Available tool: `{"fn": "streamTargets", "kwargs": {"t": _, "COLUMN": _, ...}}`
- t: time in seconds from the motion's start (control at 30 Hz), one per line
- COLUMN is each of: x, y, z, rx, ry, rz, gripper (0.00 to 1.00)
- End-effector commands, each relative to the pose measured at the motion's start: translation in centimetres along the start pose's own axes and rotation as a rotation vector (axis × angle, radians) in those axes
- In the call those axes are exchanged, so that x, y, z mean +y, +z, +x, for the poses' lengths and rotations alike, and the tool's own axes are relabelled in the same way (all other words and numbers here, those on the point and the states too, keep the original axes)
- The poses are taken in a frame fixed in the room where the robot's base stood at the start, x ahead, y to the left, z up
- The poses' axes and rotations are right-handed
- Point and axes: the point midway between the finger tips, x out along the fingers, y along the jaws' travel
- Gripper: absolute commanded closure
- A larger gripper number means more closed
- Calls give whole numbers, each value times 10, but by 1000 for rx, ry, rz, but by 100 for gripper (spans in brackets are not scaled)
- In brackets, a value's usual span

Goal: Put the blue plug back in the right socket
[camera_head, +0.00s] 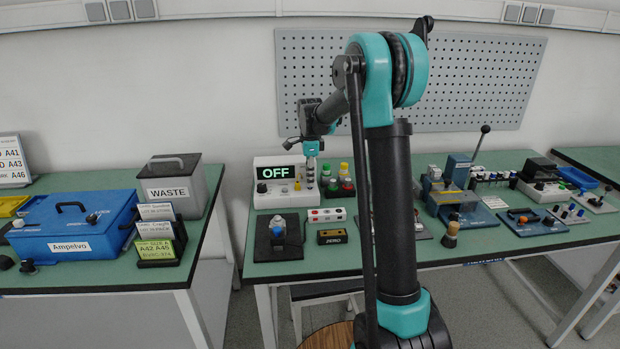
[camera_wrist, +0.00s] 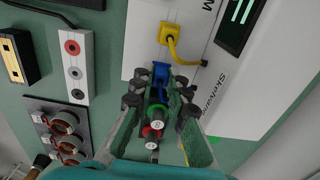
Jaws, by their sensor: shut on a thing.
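The blue plug (camera_wrist: 160,74) is held between the fingertips of my gripper (camera_wrist: 159,90) in the wrist view. In the head view my gripper (camera_head: 311,168) points down at the right end of the white tester (camera_head: 268,199), and the blue plug cannot be made out there. The tester's display (camera_head: 277,172) reads OFF. A yellow plug (camera_wrist: 170,36) with a yellow lead sits in the tester's front; it also shows in the head view (camera_head: 297,185). The right socket is hidden behind the plug and fingers, so I cannot tell whether the blue plug is in it.
Red (camera_wrist: 151,131) and green (camera_wrist: 157,116) capped pieces stand close by, seen between my fingers. A white socket box (camera_head: 326,215) and the ZERO block (camera_head: 332,237) lie in front. A dark stand (camera_head: 279,240) is at front left. The pegboard (camera_head: 470,80) is behind.

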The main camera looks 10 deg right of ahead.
Motion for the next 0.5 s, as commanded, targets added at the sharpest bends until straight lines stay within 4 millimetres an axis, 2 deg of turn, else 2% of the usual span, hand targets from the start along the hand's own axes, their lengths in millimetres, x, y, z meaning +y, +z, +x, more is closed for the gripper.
{"fn": "streamTargets", "kwargs": {"t": 0.5, "x": 0, "y": 0, "z": 6, "rx": 0, "ry": 0, "rz": 0, "gripper": 100}}
